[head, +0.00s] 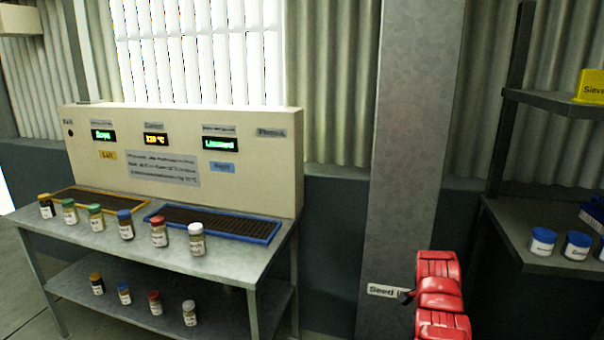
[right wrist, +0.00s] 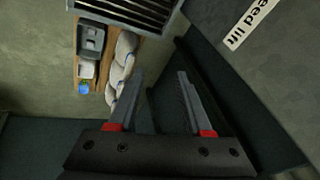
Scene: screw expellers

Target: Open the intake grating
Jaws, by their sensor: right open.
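A grating with dark bars in a pale metal frame (right wrist: 125,12) shows at the top edge of the right wrist view, cut off by the picture edge. I cannot tell from this piece whether it is open or closed. My right gripper (right wrist: 160,82) is open, with nothing between its fingers. It is apart from the grating, which lies beyond its fingertips in the picture. In the head view my red right arm stands in front of the grey column, beside the "Seed" label (head: 383,290). My left gripper is not in view.
A wooden pallet (right wrist: 92,62) carries pale sacks (right wrist: 122,65) and a grey container (right wrist: 91,40). The "Seed lift" label (right wrist: 250,20) is at the upper right. A metal bench (head: 120,246) holds several small jars and two framed dark trays. A shelf (head: 530,250) with white jars stands right.

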